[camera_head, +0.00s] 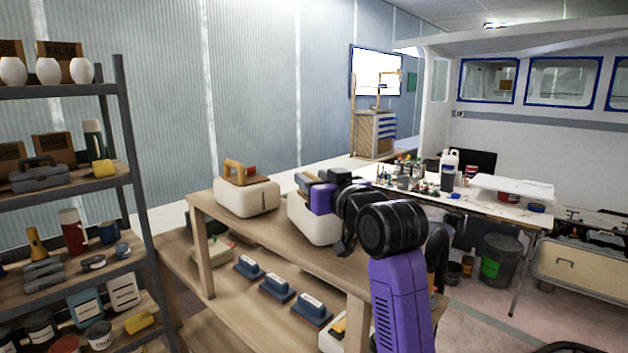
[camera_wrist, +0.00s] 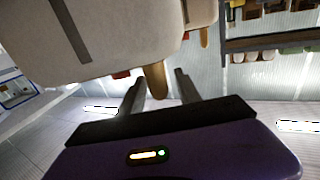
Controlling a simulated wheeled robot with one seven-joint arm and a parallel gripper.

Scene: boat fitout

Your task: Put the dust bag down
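A cream dust bag (camera_head: 312,222) with a dark stripe is at the bench top, under my gripper (camera_head: 320,188). In the wrist view the dust bag (camera_wrist: 100,35) fills the upper left, seen upside down, and its brown handle (camera_wrist: 155,78) sits between my two fingers (camera_wrist: 158,88).
A similar cream bag (camera_head: 247,198) with an orange-brown handle stands to the left on the wooden bench (camera_head: 345,262). Several blue sanding blocks (camera_head: 277,287) lie on its lower shelf. A loaded shelf rack (camera_head: 135,160) stands at the left. A cluttered white table (camera_head: 500,212) is at the right.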

